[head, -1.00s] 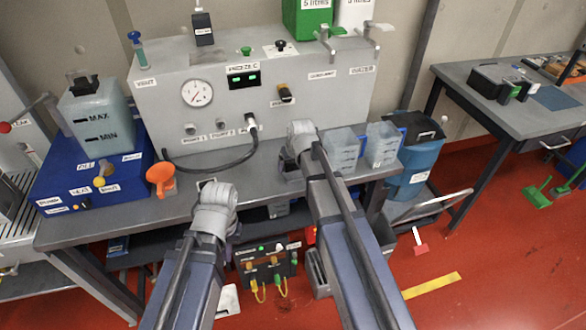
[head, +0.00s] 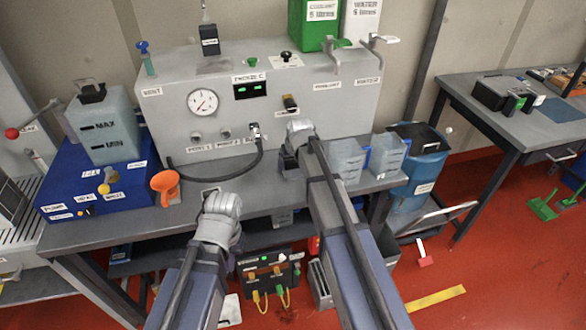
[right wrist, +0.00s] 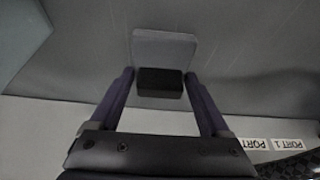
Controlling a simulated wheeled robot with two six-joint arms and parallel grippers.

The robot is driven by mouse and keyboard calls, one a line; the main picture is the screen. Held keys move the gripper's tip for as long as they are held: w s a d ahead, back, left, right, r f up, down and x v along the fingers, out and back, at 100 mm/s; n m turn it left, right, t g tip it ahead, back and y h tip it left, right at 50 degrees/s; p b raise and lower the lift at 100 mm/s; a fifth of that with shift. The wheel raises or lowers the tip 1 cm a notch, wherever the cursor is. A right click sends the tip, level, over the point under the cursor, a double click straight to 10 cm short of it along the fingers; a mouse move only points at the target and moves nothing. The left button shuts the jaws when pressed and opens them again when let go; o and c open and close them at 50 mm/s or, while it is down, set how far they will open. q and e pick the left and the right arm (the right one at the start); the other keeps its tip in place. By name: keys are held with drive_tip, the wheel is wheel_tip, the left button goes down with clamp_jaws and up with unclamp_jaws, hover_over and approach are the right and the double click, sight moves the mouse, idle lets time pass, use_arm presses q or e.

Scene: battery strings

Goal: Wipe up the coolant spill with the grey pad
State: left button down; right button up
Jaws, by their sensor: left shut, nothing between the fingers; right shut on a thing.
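The grey pad (right wrist: 165,50) shows in the right wrist view as a flat square with a black block-shaped grip (right wrist: 160,83). My right gripper (right wrist: 160,90) is shut on this grip, one finger on each side. The pad is over or against the grey bench top; I cannot tell if it touches. In the head view my right gripper (head: 291,165) is over the bench, left of the clear bins, mostly hidden by its wrist. My left gripper (head: 209,192) is shut and empty near the bench's front edge, partly hidden by its wrist. I cannot make out the coolant spill.
A grey test unit (head: 190,75) with gauge and hose (head: 235,172) stands behind. Clear bins (head: 347,160) are right of my right gripper. A blue box (head: 70,185) carries a coolant tank (head: 105,130).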

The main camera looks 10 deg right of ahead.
sight(294, 174)
drive_tip(key=shift+f, duration=0.15)
drive_tip(key=shift+s, duration=0.1)
drive_tip(key=shift+s, duration=0.1)
drive_tip(key=shift+s, duration=1.75)
drive_tip(key=shift+s, duration=0.1)
drive_tip(key=shift+s+d+r, duration=0.1)
drive_tip(key=shift+s+r, duration=0.1)
drive_tip(key=shift+s, duration=1.5)
drive_tip(key=shift+w+r, duration=0.1)
drive_tip(key=shift+r, duration=0.05)
wheel_tip(294, 174, up, 6)
drive_tip(key=p, duration=0.6)
